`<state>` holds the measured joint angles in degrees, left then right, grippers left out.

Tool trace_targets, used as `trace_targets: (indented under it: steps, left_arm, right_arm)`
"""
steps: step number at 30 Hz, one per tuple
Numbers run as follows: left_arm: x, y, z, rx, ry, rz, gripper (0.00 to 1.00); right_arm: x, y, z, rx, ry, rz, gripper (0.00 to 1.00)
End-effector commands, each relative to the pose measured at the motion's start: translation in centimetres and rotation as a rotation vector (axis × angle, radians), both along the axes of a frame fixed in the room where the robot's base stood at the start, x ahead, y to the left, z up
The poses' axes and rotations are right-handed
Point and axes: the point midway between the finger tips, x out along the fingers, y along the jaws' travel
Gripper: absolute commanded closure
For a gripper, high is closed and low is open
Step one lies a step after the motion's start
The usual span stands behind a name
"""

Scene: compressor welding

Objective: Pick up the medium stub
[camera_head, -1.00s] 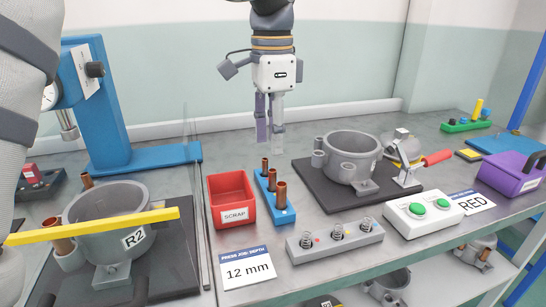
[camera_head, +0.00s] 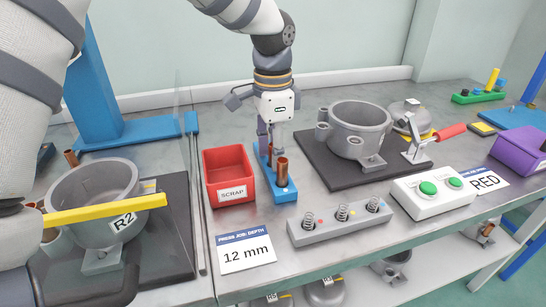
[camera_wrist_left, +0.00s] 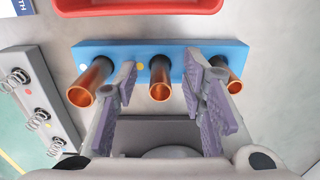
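A blue rack (camera_head: 290,194) holds three copper stubs of different sizes. In the left wrist view the rack (camera_wrist_left: 142,66) shows the large stub (camera_wrist_left: 90,82) at left, the medium stub (camera_wrist_left: 160,78) in the middle and the small stub (camera_wrist_left: 233,80) at right. My left gripper (camera_head: 271,148) points down over the rack. In the wrist view its two purple-grey fingers (camera_wrist_left: 162,84) are open on either side of the medium stub, with visible gaps. In the head view the large stub (camera_head: 282,172) stands in front and the fingers hide most of the others. My right gripper is not in view.
The red scrap bin (camera_head: 229,174) stands close left of the rack. A grey spring block (camera_head: 340,225) lies in front. A grey housing (camera_head: 358,132) on a dark mat (camera_head: 318,165) is at right. Another housing (camera_head: 93,195) with a yellow bar (camera_head: 105,209) is at left.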

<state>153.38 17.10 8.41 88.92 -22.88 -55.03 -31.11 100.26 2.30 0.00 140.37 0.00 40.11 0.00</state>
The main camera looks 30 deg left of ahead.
Motion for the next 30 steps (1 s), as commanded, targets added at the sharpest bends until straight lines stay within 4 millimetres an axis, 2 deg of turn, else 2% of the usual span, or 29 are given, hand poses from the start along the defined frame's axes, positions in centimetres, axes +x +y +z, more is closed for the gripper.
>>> trace_targets:
  steps: [5,9,10,20,23,27,30]
  left_arm:
    - [0.0,0.0,0.1,0.000,-0.001,0.000,0.65]
    - [0.0,0.0,0.1,-0.001,-0.001,0.001,0.96]
    - [0.0,0.0,0.1,-0.001,-0.001,0.001,1.00]
    - [0.0,0.0,0.1,-0.001,-0.001,0.001,1.00]
    - [0.0,0.0,0.7,0.000,-0.001,0.001,1.00]
    - [0.1,0.0,3.2,0.000,-0.006,0.002,1.00]
    - [-1.6,-1.1,6.1,0.000,-0.013,-0.002,1.00]
  right_arm:
    - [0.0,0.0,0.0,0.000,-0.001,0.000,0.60]
    - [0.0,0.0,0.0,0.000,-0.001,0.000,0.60]
    - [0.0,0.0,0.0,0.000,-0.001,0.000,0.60]
    - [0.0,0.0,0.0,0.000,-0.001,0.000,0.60]
    - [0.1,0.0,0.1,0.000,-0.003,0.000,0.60]
    - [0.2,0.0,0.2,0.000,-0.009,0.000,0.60]
    - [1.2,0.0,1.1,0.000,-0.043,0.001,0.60]
